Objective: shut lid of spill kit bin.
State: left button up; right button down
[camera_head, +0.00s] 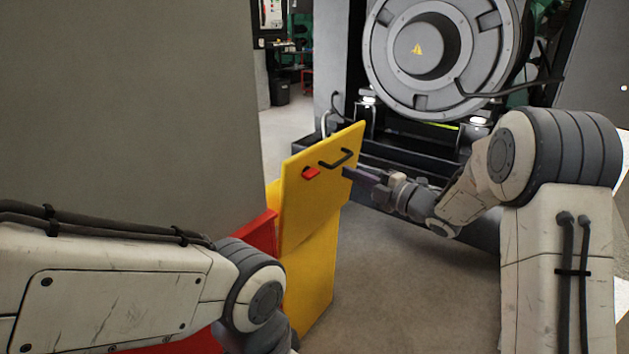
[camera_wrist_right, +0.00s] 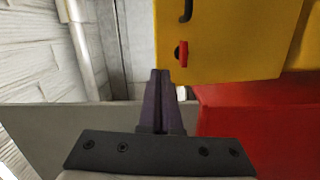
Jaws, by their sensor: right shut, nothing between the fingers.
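The spill kit bin shows in the head view as a yellow body (camera_head: 312,275) with a yellow lid panel (camera_head: 302,215) standing raised and tilted above it. The lid carries a black handle (camera_head: 338,160) and a red latch (camera_head: 311,173). In the right wrist view the yellow panel (camera_wrist_right: 230,50), red latch (camera_wrist_right: 181,54) and black handle (camera_wrist_right: 186,12) are at the upper right. My right gripper (camera_head: 350,173) is shut and empty, at the lid's right edge near the handle; its fingertips (camera_wrist_right: 160,73) show beside the panel's edge. I cannot tell whether they touch. My left gripper is out of view.
A red surface (camera_head: 262,238) adjoins the yellow bin on its left. A large grey wall (camera_head: 130,120) fills the left. A genset with a round grey housing (camera_head: 445,55) stands behind on a dark frame. Grey floor (camera_head: 390,270) is clear right of the bin.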

jog(key=d+f+n+y, duration=0.2)
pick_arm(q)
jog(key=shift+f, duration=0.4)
pick_arm(e)
jog(key=n+g, duration=0.1)
send_near(305, 155)
jog(key=shift+y, duration=0.4)
jog(key=x, duration=0.7)
jog(key=shift+f, duration=0.35)
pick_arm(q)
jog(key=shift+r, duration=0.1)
